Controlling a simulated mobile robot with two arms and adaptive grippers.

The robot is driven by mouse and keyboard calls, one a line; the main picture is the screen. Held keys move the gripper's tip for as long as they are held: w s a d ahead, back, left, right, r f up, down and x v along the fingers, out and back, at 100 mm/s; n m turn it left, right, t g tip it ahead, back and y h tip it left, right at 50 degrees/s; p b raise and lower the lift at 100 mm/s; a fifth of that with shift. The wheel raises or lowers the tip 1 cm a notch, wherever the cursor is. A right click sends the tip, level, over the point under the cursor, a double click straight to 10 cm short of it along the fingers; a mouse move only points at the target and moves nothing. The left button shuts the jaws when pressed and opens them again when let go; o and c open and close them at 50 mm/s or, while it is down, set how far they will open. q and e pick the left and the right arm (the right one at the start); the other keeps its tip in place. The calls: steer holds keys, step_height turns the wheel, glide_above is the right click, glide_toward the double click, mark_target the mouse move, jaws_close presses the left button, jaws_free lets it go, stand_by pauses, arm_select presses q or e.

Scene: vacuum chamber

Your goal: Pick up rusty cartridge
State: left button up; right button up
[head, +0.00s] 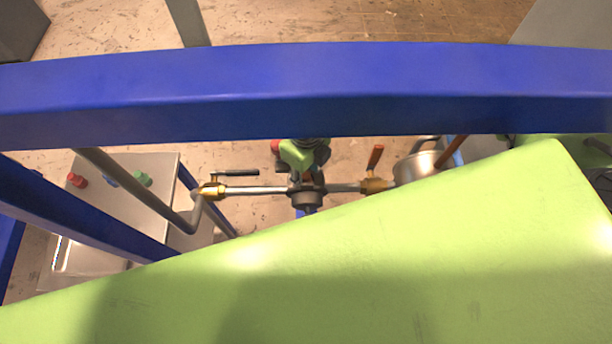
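I cannot make out the rusty cartridge for certain. A rust-brown rod (451,152) leans beside a metal pot-like cylinder (416,167) right of centre; its upper end is hidden behind the blue beam. I cannot tell if this rod is the cartridge. Dark parts at the right edge, beside a green body, may belong to my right arm. Its fingertips are not clear, and I see nothing held. My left gripper is not in view.
A thick blue beam (300,95) crosses the whole view. A large green surface (380,260) covers the lower part. Behind lie a pipe (255,190) with brass valves and a steel box (130,200) with coloured knobs. Bare floor (290,22) shows at the top.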

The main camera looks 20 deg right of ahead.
jaws_close()
